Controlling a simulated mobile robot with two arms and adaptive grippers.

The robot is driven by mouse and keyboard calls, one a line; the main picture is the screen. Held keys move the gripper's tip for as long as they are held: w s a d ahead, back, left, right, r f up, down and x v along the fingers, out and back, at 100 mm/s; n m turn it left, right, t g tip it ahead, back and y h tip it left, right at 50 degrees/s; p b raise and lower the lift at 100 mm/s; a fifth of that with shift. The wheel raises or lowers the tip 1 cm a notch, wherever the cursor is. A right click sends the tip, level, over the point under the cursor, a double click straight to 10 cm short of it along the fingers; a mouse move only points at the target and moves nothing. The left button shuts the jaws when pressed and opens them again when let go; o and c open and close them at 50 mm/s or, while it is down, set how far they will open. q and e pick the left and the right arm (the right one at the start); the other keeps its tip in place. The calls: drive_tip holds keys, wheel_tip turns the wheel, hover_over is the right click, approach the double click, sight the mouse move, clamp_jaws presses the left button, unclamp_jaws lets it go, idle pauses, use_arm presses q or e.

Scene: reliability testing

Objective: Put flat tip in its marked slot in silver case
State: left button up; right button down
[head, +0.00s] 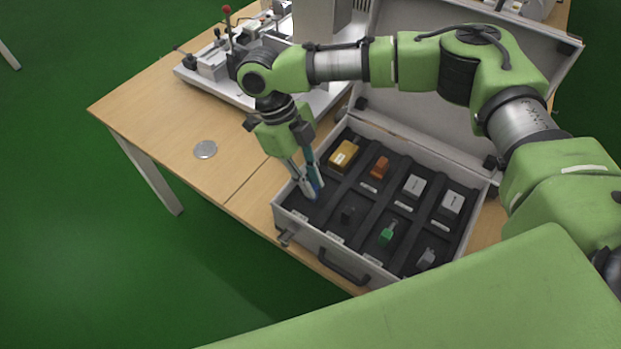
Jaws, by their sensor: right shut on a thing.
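The silver case (308,236) stands open on the table, its lid tilted up at the back. Its dark insert has labelled slots in two rows. My right gripper (311,190) points down into the front-left slot of the case, its fingers shut. The flat tip is mostly hidden between the fingers; only a small blue-and-pale part shows at the fingertips. I cannot tell whether it touches the slot floor. My left gripper is not in view.
Other slots hold a yellow block (344,153), an orange block (380,167), two pale boxes (414,186), a black piece (348,214), a green piece (387,234) and a grey piece (427,258). A round metal disc (205,149) lies left on the wooden table (150,105). A test device (212,65) stands behind.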

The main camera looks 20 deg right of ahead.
drive_tip(key=shift+a+f, duration=0.1)
drive_tip(key=shift+f, duration=0.25)
drive_tip(key=c, duration=2)
unclamp_jaws()
drive_tip(key=b+v, duration=0.2)
drive_tip(key=v, duration=1)
drive_tip(key=shift+w, duration=0.1)
